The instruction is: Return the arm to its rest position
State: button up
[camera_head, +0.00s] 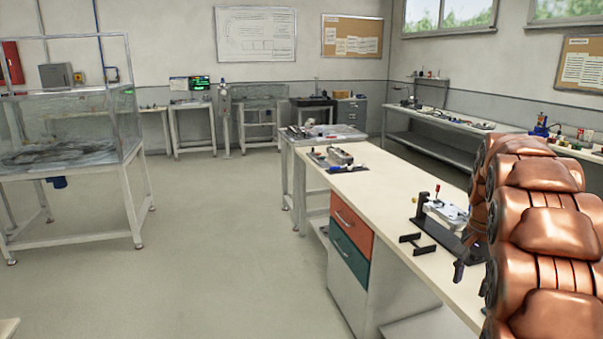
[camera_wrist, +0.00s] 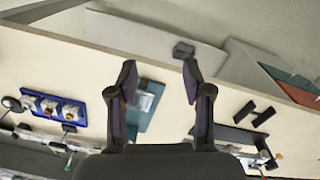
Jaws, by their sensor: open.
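My gripper (camera_wrist: 160,80) is open in the wrist view, its two dark fingers spread apart with nothing gripped between them. It is over the pale workbench (camera_wrist: 70,60). In the head view my copper-coloured arm fills the right side, over the bench (camera_head: 383,188). A dark finger-like part (camera_head: 466,260) shows beside the arm; most of the gripper is hidden there.
In the wrist view a teal plate (camera_wrist: 150,118) with a metal piece lies beyond the fingers, a blue tray (camera_wrist: 53,107) to the left and black bars (camera_wrist: 255,113) to the right. In the head view, a glass-walled tank (camera_head: 70,145) stands left; the middle floor (camera_head: 220,230) is clear.

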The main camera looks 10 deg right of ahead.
jog(key=s+a+r+n+p, duration=0.1)
jog(key=s+a+n, duration=0.2)
jog(key=s+a, duration=0.5)
jog(key=s+a+r+n+p, duration=0.1)
jog(key=s+a+n, duration=0.2)
jog(key=a, duration=0.8)
jog(key=s+a+f+n, duration=0.2)
jog(key=s+a, duration=0.3)
jog(key=s, duration=0.4)
jog(key=s+a+f+n+g+p, duration=0.1)
jog(key=s+a+n, duration=0.3)
jog(key=s, duration=0.4)
jog(key=shift+s+a+f+n, duration=0.3)
jog(key=shift+s+a+f, duration=0.1)
jog(key=shift+a, duration=0.1)
jog(key=shift+c, duration=0.8)
